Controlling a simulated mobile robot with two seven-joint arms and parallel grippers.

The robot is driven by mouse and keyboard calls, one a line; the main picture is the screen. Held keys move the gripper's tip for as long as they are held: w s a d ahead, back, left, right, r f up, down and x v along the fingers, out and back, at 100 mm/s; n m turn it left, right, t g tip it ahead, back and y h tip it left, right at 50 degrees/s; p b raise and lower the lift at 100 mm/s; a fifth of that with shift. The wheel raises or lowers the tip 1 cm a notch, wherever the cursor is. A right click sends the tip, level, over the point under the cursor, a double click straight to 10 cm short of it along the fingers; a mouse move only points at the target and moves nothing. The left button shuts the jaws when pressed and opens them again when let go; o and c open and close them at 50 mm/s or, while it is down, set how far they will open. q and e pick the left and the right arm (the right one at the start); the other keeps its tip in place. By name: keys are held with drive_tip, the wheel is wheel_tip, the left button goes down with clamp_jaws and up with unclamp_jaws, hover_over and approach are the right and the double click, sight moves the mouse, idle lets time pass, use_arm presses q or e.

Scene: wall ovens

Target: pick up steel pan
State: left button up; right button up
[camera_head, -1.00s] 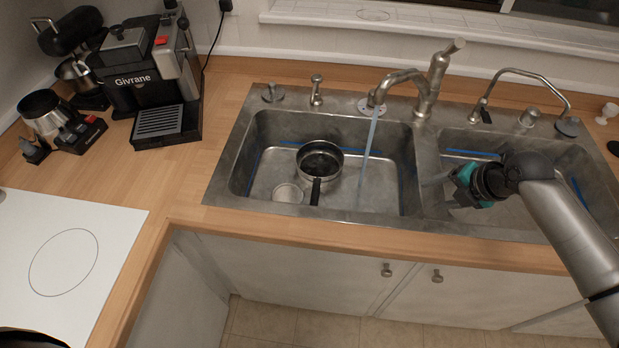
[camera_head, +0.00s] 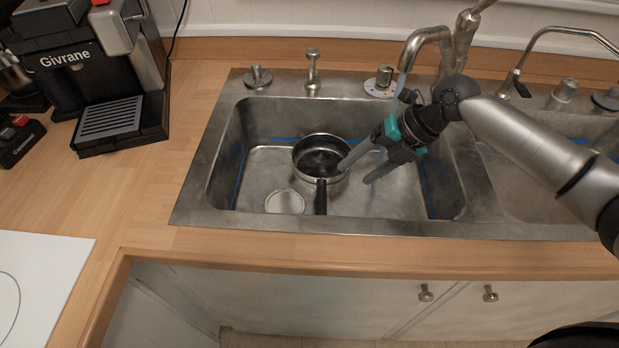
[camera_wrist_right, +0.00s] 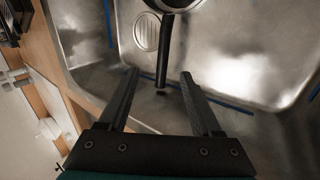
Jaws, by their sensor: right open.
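The steel pan (camera_head: 306,161) sits in the left sink basin, with its black handle (camera_head: 321,197) pointing toward the front of the counter. In the right wrist view the handle (camera_wrist_right: 162,58) runs down between the tips of my fingers, and only part of the pan's rim shows at the top. My right gripper (camera_head: 354,174) is open and empty, to the right of the pan over the basin. It also shows in the right wrist view (camera_wrist_right: 160,76), with its two fingers spread to either side of the handle's line. My left gripper is not in view.
A round drain disc (camera_head: 284,202) lies left of the handle. The faucet (camera_head: 429,40) stands behind the basin, close to my right arm. The basin's front rim (camera_head: 300,223) borders the wooden counter. A coffee machine (camera_head: 100,75) stands at left.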

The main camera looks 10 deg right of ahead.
sight(324, 199)
drive_tip(key=b+x, duration=0.1)
drive_tip(key=x, duration=1.3)
drive_tip(key=shift+s+f+b, duration=0.15)
drive_tip(key=shift+f+b, duration=0.25)
drive_tip(key=shift+d, duration=0.1)
clamp_jaws()
drive_tip(key=shift+r, duration=0.1)
idle(0.5)
